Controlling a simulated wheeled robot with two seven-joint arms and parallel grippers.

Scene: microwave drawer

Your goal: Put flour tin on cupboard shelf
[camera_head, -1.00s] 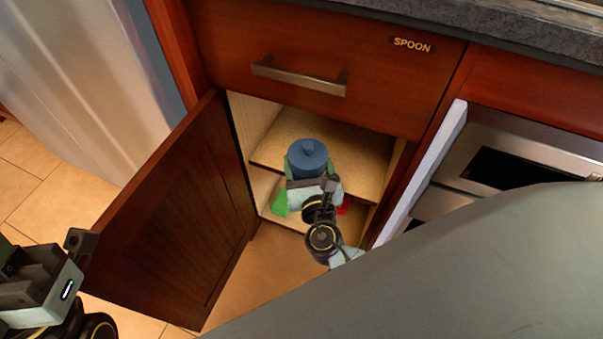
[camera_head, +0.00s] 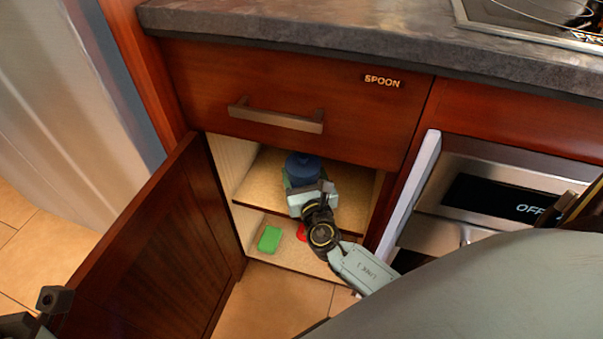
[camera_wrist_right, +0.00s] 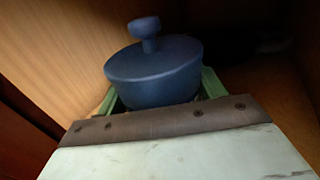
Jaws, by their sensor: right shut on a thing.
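The flour tin (camera_head: 301,167) is a blue round pot with a knobbed lid. It is inside the open cupboard, at the upper shelf (camera_head: 258,190). My right gripper (camera_head: 302,184) is shut on it, with green fingers on both sides. The right wrist view shows the tin (camera_wrist_right: 155,80) upright between the fingers (camera_wrist_right: 155,92). Whether its base touches the shelf is hidden by the gripper. My left gripper (camera_head: 40,310) is partly in view at the lower left, and its jaws are not clear.
The cupboard door (camera_head: 150,250) stands open to the left. A green item (camera_head: 270,239) and a red item (camera_head: 301,232) lie on the cupboard floor. A drawer marked SPOON (camera_head: 290,100) is shut above. An open microwave door (camera_head: 410,190) stands close on the right.

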